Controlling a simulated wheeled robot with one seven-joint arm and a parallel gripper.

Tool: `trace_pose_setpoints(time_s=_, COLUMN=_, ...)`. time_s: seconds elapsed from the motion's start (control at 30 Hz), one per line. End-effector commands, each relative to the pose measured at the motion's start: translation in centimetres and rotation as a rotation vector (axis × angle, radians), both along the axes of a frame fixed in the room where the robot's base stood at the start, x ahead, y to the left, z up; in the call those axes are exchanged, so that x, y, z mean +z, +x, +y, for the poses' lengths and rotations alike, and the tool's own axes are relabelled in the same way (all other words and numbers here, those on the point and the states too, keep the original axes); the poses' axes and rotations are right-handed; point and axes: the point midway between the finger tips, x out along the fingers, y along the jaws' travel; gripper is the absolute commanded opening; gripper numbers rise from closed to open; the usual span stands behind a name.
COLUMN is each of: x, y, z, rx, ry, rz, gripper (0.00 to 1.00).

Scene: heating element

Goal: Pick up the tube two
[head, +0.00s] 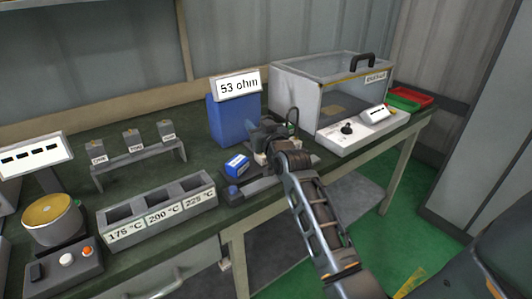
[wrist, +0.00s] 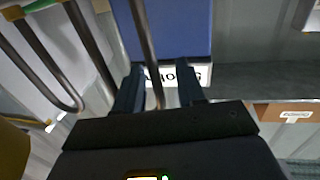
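A grey rack (head: 140,160) at the left of the bench in the head view bears three small grey blocks with tags. The middle block (head: 131,140) may be tube two, but its tag is too small to read surely. My gripper (head: 262,136) is well to the right of the rack, beside the blue box with the "53 ohm" sign. In the wrist view my gripper (wrist: 160,92) has its two dark fingers apart. A thin metal rod (wrist: 147,45) runs between them in the picture; I cannot tell whether it touches them. No block shows between the fingers.
The blue box (head: 228,122) stands behind my gripper. A glass-topped case (head: 325,90) is to its right. A three-slot heater block (head: 158,212) and a round pot (head: 52,220) stand at the front left. Bare bench lies between rack and blue box.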

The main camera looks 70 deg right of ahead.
Motion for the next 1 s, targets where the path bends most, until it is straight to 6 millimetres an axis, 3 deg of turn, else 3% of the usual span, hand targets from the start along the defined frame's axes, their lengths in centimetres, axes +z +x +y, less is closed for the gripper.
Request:
trace_pose_setpoints(time_s=0.07, x=-0.01, y=-0.01, z=0.02, rx=0.000, ry=0.000, rz=0.000, gripper=0.38)
trace_pose_setpoints(time_s=0.47, x=-0.01, y=-0.02, z=0.04, rx=0.000, ry=0.000, rz=0.000, gripper=0.00)
trace_pose_setpoints(time_s=1.0, x=-0.01, y=-0.02, z=0.05, rx=0.000, ry=0.000, rz=0.000, gripper=0.00)
